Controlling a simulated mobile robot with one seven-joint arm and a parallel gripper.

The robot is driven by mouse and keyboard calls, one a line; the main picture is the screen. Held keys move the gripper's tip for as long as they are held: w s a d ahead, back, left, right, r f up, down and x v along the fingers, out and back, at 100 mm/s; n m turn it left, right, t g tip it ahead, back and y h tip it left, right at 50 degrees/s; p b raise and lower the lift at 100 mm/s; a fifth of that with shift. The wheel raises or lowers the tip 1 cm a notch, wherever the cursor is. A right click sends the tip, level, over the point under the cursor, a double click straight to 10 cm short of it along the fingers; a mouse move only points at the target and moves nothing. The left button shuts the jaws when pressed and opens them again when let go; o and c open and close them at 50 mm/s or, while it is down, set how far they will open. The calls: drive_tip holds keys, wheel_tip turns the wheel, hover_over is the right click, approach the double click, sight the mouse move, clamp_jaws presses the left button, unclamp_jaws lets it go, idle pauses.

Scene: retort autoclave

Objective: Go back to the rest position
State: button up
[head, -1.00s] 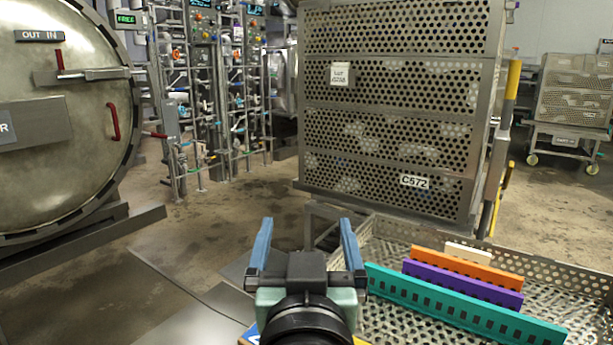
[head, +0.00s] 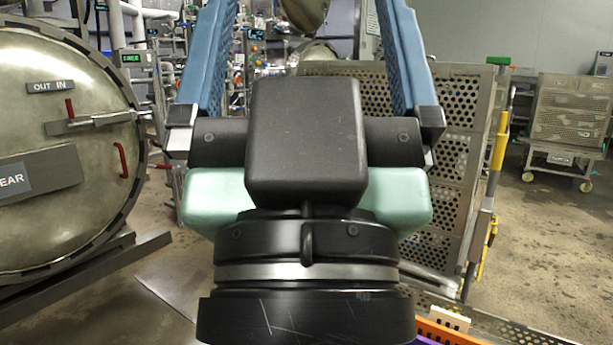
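My gripper (head: 306,45) fills the middle of the head view, close to the camera. Its two blue fingers point up and stand wide apart. Nothing is held between them. Its black and pale green body hides much of the perforated metal crate stack (head: 455,150) behind it.
The round retort door (head: 60,215) with red handles stands at the left. A perforated tray (head: 500,325) with an orange strip (head: 450,335) and a white piece (head: 449,318) shows at the bottom right. A wheeled crate cart (head: 565,125) stands at the far right. Floor (head: 545,240) there is clear.

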wheel_tip(320, 180, up, 22)
drive_tip(key=p, duration=1.9)
drive_tip(key=shift+f, duration=0.2)
